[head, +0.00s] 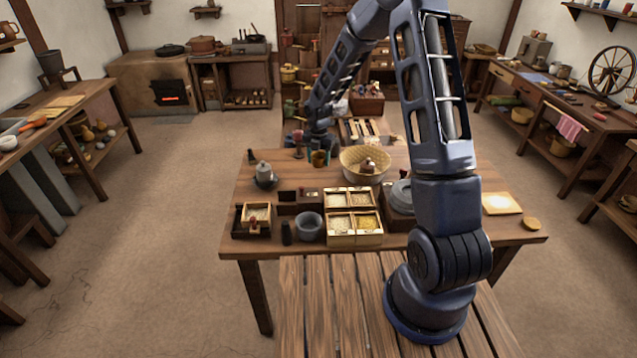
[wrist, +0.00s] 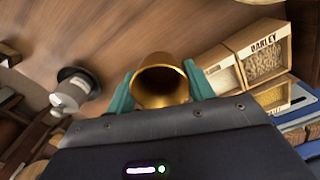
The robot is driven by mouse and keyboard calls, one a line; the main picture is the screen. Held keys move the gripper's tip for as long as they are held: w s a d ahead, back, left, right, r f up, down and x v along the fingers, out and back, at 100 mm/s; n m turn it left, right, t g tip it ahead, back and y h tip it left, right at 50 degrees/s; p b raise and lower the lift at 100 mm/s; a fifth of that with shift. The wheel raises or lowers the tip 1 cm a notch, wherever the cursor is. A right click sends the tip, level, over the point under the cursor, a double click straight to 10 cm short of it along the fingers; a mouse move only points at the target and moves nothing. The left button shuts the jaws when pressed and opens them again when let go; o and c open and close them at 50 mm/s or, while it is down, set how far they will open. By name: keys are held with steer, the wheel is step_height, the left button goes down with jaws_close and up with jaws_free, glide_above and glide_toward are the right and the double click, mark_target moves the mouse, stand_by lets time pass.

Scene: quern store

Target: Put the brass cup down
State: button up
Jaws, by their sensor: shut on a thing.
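The brass cup (wrist: 160,84) is between the teal fingers of my gripper (wrist: 160,88) in the wrist view, its round mouth towards the camera. My gripper is shut on it, with one finger on each side.
The pale woven bowl (head: 351,160) stands just right of the cup. A lidded pot (head: 264,171) on a dark dish is to the left. Grain boxes (head: 355,237), one marked barley in the wrist view (wrist: 262,58), and a grey bowl (head: 310,228) fill the front. Bare table shows at left.

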step_height(320, 180, down, 11)
steer(key=shift+f, duration=0.1)
stand_by(0.5)
steer(key=shift+f, duration=0.15)
steer(key=o, duration=1)
